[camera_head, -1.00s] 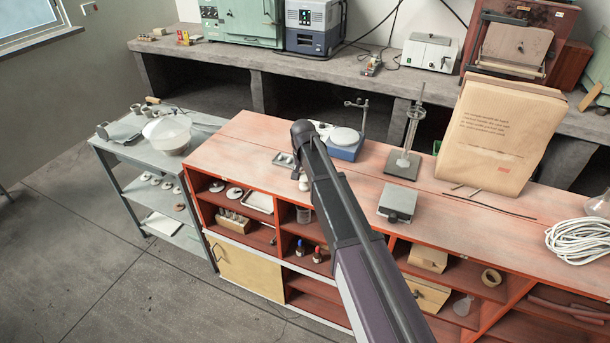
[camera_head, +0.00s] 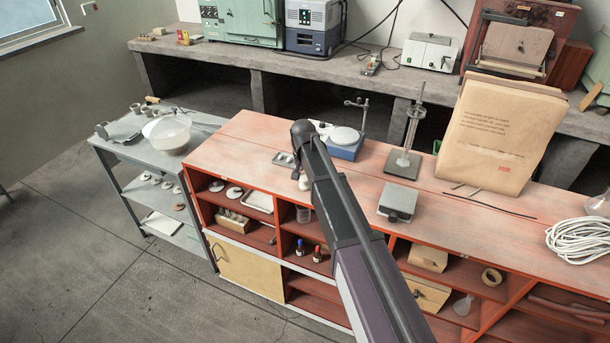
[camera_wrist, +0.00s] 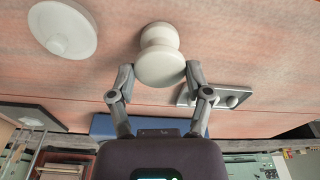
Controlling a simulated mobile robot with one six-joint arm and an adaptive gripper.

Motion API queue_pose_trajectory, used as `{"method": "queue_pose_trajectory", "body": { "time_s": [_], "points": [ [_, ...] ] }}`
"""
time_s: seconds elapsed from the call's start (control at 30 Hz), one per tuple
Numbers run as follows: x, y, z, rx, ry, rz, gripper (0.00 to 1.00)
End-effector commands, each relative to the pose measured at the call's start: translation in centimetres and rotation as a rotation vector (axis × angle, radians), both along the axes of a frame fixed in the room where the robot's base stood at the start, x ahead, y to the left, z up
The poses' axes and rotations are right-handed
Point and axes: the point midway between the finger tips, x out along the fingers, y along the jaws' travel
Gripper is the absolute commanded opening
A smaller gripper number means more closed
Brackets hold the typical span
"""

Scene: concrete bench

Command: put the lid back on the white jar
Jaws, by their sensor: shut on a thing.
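A white spool-shaped piece (camera_wrist: 160,67) with a narrow waist is between the two fingers of my gripper (camera_wrist: 160,70) in the wrist view. My gripper is shut on its near, rounded end. I cannot tell from its shape whether it is the jar or its lid. A wider round white piece (camera_wrist: 75,22) with a small central knob is on the red bench top, apart from the gripper, at the upper left of the wrist view. In the head view, a small white part (camera_head: 303,184) shows beside my arm, which hides most of the gripper area.
A small tray (camera_wrist: 186,95) with knob-like pieces lies close by the gripper. A blue-based device (camera_head: 345,150), a clamp stand (camera_head: 401,168) and a grey box (camera_head: 397,203) stand on the red bench (camera_head: 245,133). A large paper bag (camera_head: 490,130) stands at right.

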Motion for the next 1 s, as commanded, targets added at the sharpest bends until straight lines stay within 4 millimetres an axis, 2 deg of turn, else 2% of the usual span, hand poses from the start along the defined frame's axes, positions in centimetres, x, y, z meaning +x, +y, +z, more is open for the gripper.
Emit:
{"method": "queue_pose_trajectory", "body": {
  "time_s": [0.67,0.7,0.8,1.0],
  "points": [
    [-0.02,0.04,-0.05,0.0,0.0,0.0,0.4],
    [-0.01,0.05,-0.05,0.0,0.0,0.0,0.73],
    [-0.01,0.05,-0.05,0.0,0.0,0.001,1.0],
    [-0.02,0.06,-0.04,0.0,0.0,0.001,1.0]
  ]
}}
